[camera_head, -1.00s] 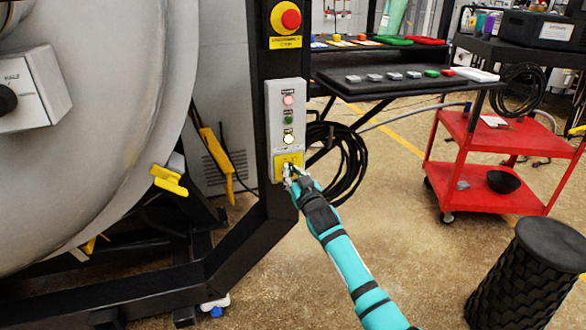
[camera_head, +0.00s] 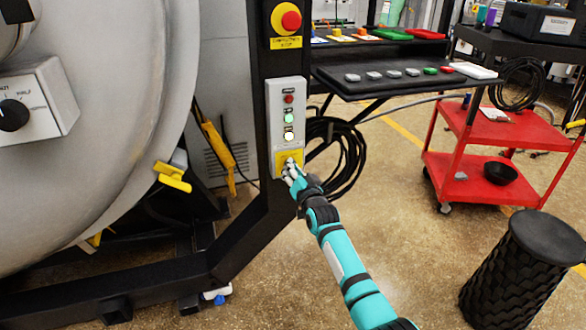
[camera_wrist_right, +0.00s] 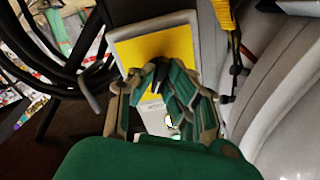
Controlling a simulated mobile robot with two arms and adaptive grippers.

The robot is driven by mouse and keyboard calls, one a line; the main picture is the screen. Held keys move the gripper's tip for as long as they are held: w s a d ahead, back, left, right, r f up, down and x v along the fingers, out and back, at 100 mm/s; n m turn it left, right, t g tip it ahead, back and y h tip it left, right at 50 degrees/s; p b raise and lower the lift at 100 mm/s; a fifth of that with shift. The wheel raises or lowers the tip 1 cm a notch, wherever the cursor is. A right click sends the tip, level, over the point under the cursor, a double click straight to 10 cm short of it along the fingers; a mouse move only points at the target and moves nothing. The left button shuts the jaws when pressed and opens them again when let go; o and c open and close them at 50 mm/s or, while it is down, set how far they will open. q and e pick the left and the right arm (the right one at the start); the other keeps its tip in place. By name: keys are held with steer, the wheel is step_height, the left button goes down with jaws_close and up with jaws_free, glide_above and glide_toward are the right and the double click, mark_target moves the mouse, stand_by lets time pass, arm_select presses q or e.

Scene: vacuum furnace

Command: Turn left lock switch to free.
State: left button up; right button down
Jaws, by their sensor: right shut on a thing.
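A grey control panel (camera_head: 275,118) is fixed to the black post, with a yellow plate (camera_head: 283,160) at its bottom. My right gripper (camera_head: 291,170) is at this plate, shut on the small lock switch there. The fingers mostly hide the switch, and I cannot read its position. In the right wrist view the yellow plate (camera_wrist_right: 165,48) lies just beyond my right gripper (camera_wrist_right: 156,72), with a dark piece between the fingertips. On the panel the green lamp (camera_head: 289,118) and the white lamp (camera_head: 288,136) are lit; the red lamp (camera_head: 288,98) is dark. My left gripper is not in view.
A red emergency button (camera_head: 291,20) sits above the panel. A coiled black cable (camera_head: 350,150) hangs just right of it. The furnace door (camera_head: 130,110) is at left. A red cart (camera_head: 480,135) and a black stool (camera_head: 520,270) stand at right.

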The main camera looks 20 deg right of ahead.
steer(key=shift+f, duration=0.1)
steer(key=c, duration=1.4)
jaws_free()
steer(key=s, duration=1.2)
steer(key=shift+d, duration=0.2)
